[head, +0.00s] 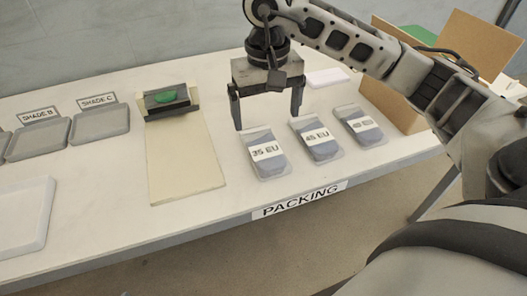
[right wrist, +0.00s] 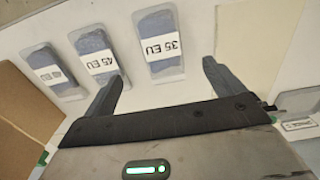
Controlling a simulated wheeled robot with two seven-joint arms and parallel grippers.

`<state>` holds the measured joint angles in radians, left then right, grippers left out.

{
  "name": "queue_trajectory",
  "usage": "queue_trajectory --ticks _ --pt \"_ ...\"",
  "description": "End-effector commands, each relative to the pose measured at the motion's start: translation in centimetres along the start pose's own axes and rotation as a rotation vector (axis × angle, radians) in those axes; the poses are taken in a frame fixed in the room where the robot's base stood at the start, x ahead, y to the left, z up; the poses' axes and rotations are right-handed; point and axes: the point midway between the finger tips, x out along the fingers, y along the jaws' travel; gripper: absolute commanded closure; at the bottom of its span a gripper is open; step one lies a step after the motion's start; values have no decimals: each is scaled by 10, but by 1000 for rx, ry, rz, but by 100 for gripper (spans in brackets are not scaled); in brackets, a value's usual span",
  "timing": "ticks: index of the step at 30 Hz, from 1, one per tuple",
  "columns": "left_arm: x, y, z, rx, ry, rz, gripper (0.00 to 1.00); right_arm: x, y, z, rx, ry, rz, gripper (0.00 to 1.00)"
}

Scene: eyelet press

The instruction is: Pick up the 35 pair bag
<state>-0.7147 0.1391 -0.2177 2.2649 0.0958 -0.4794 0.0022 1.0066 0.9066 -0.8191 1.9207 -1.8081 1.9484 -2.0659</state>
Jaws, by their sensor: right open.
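The bag labelled 35 EU (head: 265,153) lies flat on the table, the leftmost of three clear bags with grey-blue contents. In the right wrist view the 35 EU bag (right wrist: 160,44) lies beyond the fingertips, roughly between them. My right gripper (head: 267,121) is open and empty, above the table and just behind the 35 EU bag in the head view. Its two fingers also show in the right wrist view (right wrist: 162,78), apart from the bag. My left gripper is not in view.
The 45 EU bag (head: 320,141) and a third bag (head: 362,126) with a hard-to-read label lie to the right. A cardboard box (head: 400,103) stands beyond them. A beige board (head: 183,165) lies left. Shade C tray (head: 99,124) is farther left. A PACKING label marks the front edge.

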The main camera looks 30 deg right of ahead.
Motion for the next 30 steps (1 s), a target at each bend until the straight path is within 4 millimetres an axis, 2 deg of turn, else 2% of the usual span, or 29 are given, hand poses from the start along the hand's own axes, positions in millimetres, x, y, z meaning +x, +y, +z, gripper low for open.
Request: queue_trajectory --ticks 1,3,13,21,30 --pt "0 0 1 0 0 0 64 13 0 1 1 -4 1 6" --pt "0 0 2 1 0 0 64 25 0 1 0 -4 0 6" --pt "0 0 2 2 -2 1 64 52 -2 0 -1 -3 -3 6" --pt "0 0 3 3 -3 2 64 90 -3 -3 -1 -3 -3 6" --pt "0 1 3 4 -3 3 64 95 -3 -4 -1 0 -3 6"
